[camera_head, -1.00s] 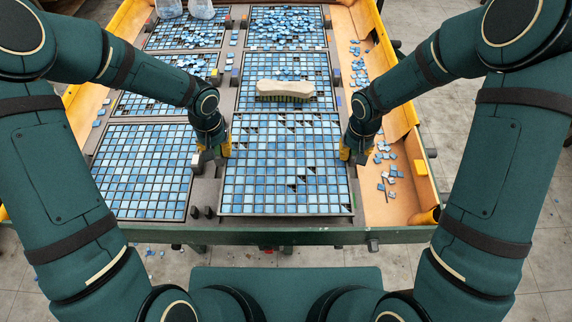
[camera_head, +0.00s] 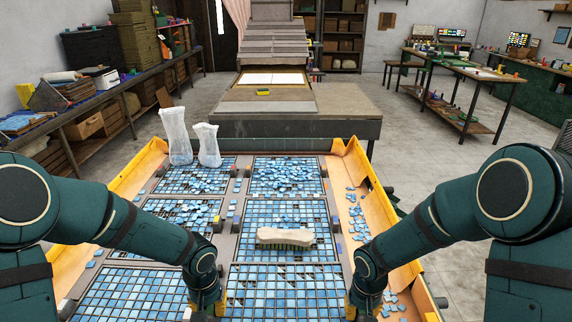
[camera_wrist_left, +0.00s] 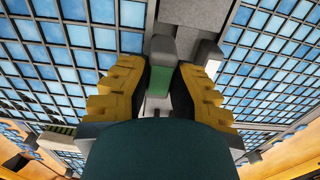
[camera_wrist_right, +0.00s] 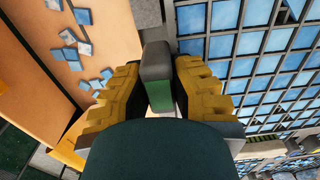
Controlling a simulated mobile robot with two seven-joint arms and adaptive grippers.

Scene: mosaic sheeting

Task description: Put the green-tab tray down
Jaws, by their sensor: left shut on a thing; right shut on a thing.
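The green-tab tray (camera_head: 280,303), a dark grid of blue tiles with some empty cells, is at the near end of the right column; the picture's lower edge cuts it off. My left gripper (camera_head: 207,309) is at its left side, shut on a grey handle with a green tab (camera_wrist_left: 160,80). My right gripper (camera_head: 353,308) is at its right side, shut on the matching tab (camera_wrist_right: 157,92). The tray also shows at left in the left wrist view (camera_wrist_left: 75,35) and at right in the right wrist view (camera_wrist_right: 255,70). I cannot tell whether it is clear of the bench.
A brush (camera_head: 285,238) lies on the tray beyond. More tile trays stand left and behind, with two clear bags (camera_head: 177,137) at the back left. Loose tiles lie in the orange side trough (camera_head: 378,222). A conveyor-like machine (camera_head: 275,95) stands beyond.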

